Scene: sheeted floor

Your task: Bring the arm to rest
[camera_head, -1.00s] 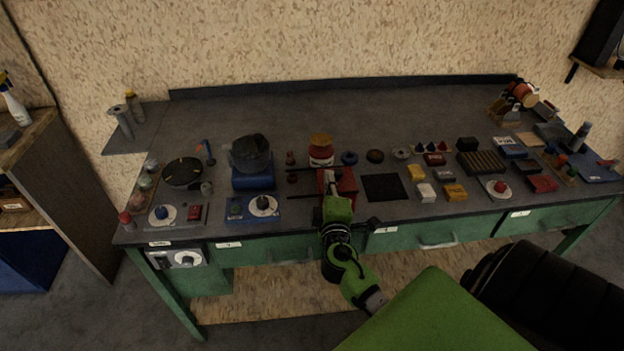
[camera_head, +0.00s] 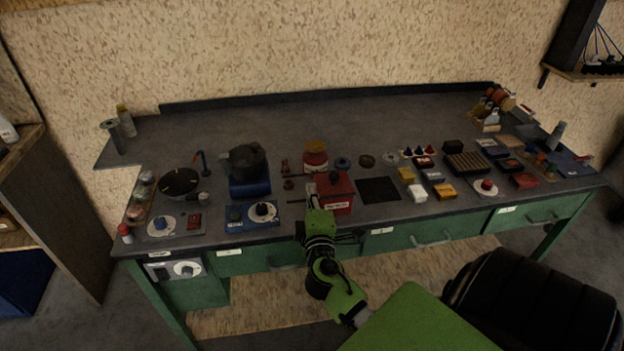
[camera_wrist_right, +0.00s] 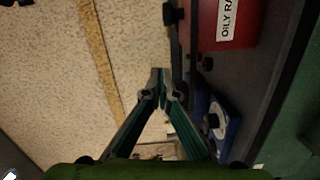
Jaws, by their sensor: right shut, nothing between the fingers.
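My right gripper (camera_head: 312,190) is at the front edge of the workbench in the head view, just left of a red box (camera_head: 337,193) with a white label. Its green arm comes up from the lower right. In the right wrist view, the two fingers (camera_wrist_right: 160,78) meet at their tips with nothing between them. The red box (camera_wrist_right: 225,25) also shows there at the top right, apart from the fingertips, with a label partly reading "OILY RA". My left gripper is in neither view.
The green workbench (camera_head: 290,110) carries many items. A black square (camera_head: 378,190) lies to the right. A black chair (camera_head: 530,305) stands at the lower right.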

